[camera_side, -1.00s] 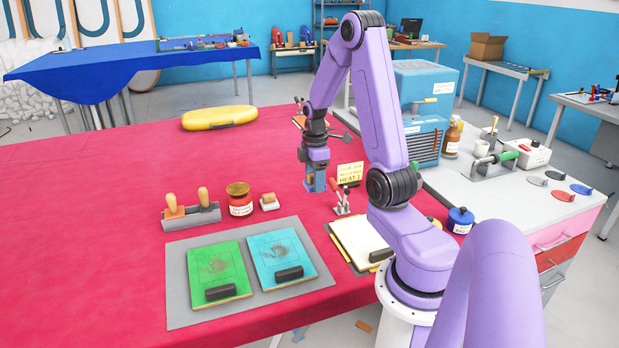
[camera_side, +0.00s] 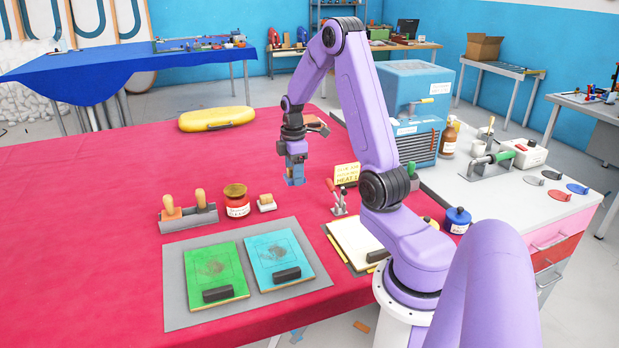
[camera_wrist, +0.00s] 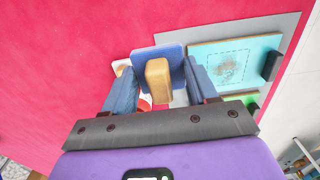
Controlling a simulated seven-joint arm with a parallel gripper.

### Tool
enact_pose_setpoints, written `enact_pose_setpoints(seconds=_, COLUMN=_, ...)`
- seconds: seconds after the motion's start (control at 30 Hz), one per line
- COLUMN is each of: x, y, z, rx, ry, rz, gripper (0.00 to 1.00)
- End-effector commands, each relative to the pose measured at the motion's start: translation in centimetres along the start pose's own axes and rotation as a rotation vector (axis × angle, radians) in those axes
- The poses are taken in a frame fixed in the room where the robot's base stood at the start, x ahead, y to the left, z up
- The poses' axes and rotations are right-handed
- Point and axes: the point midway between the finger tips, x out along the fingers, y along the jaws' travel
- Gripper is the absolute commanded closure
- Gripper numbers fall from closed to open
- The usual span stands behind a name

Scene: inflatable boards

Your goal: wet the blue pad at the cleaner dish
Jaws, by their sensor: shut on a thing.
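My gripper (camera_side: 294,172) is shut on the blue pad and holds it above the red tabletop, behind the small jar. In the wrist view my gripper's fingers (camera_wrist: 160,88) stand on either side of the pad's wooden handle. The blue pad (camera_wrist: 144,54) lies flat beyond the handle and hides part of what is below it. In the side view the pad (camera_side: 294,182) shows only as a small blue piece under the fingers. A lidded blue pot (camera_side: 458,221) stands on the grey bench at right. I cannot tell which container is the cleaner dish.
Green (camera_side: 217,272) and light blue (camera_side: 279,260) boards lie on a grey mat.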

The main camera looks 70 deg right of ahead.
Motion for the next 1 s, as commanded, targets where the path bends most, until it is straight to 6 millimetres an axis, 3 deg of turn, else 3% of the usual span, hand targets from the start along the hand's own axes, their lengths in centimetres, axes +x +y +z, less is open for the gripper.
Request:
enact_pose_setpoints(seconds=0.3, x=-1.0, y=5.8, z=-7.4, rx=-0.005, ry=0.0, rz=0.001, gripper=0.67)
enact_pose_setpoints(seconds=0.6, x=-1.8, y=8.7, z=-13.8, rx=-0.003, ry=0.0, rz=0.0, gripper=0.67)
enact_pose_setpoints(seconds=0.8, x=-2.0, y=9.3, z=-15.8, rx=-0.001, ry=0.0, rz=0.0, gripper=0.67)
enact_pose_setpoints(seconds=1.0, x=-1.6, y=9.4, z=-16.2, rx=0.0, ry=0.0, rz=-0.001, gripper=0.67)
